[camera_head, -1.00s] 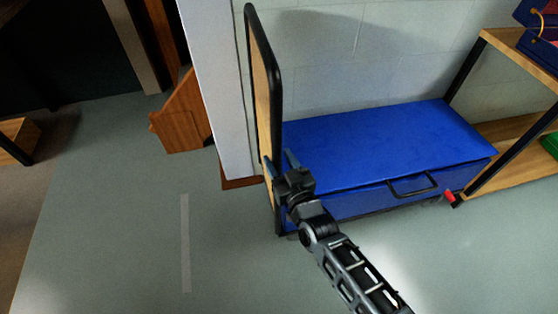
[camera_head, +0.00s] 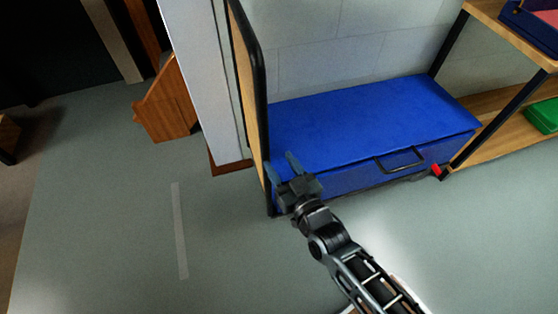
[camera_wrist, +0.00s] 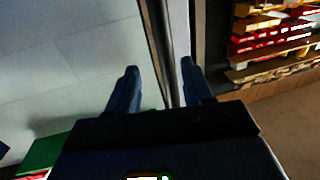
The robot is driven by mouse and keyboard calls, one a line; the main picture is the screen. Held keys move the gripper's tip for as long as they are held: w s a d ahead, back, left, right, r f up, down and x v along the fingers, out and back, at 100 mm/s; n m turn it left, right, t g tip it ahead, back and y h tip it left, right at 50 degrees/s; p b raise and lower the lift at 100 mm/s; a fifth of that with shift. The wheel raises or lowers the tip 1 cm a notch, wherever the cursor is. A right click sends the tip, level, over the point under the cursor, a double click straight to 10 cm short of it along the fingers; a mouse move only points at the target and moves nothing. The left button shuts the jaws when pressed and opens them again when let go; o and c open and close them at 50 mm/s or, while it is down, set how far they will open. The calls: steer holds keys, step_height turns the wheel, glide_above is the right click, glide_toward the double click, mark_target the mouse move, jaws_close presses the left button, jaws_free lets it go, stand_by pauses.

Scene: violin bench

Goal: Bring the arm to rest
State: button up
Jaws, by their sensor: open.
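My gripper (camera_head: 281,168) is in the lower middle of the head view, with my arm reaching up to it from the bottom right. Its two fingers are apart and nothing is between them. It appears in front of the left end of a blue padded bench (camera_head: 370,122), near the black-framed upright panel (camera_head: 252,100). I cannot tell whether it touches either. In the wrist view the open fingers (camera_wrist: 158,82) point up toward a wall edge.
The blue bench has a black handle (camera_head: 400,162). A wooden shelf (camera_head: 520,125) with a green box (camera_head: 545,115) stands at the right. A wooden piece (camera_head: 165,105) stands at the left beyond a white pillar (camera_head: 205,80). The grey floor (camera_head: 110,220) is clear at left front.

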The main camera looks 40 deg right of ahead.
steer(key=shift+s, duration=0.15)
steer(key=s+a+r+p, duration=0.2)
steer(key=s+r, duration=0.1)
steer(key=s, duration=0.7)
steer(key=s+r+n+g+y+p, duration=0.1)
steer(key=s+r+g+y+p, duration=0.1)
steer(key=s+r, duration=1.9)
steer(key=shift+s+d+r+g+p, duration=0.2)
steer(key=shift+s+r+g+p, duration=0.25)
steer(key=shift+p, duration=0.7)
steer(key=shift+w, duration=0.1)
